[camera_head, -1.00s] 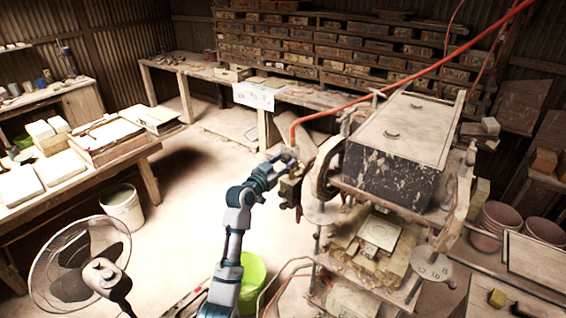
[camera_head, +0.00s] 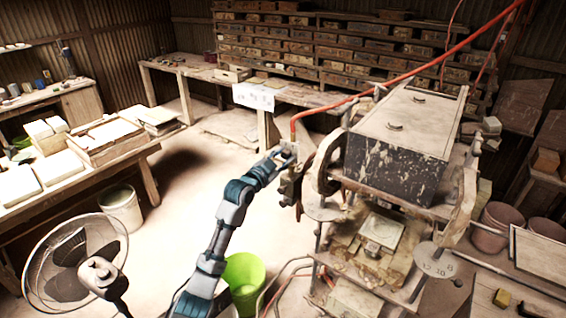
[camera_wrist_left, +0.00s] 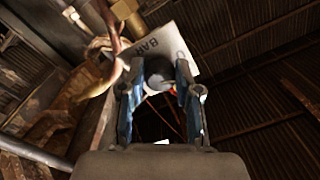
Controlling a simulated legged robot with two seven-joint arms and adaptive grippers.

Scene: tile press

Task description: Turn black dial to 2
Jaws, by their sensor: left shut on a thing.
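The black dial (camera_wrist_left: 157,70) shows in the left wrist view as a dark round knob between the two blue fingers of my left gripper (camera_wrist_left: 159,80). The fingers are closed on its sides. A pale plate (camera_wrist_left: 178,42) with the letters BAR lies behind the dial. No number that the dial points to can be read. In the head view my left gripper (camera_head: 287,154) is at the left side of the tile press (camera_head: 395,150), and the dial is hidden there. My right gripper is not in view.
An orange hose (camera_head: 390,82) runs above the gripper to the press. A green bucket (camera_head: 245,275) stands below my left arm. A fan (camera_head: 75,262) stands at lower left. The floor between the left table (camera_head: 75,195) and the press is mostly clear.

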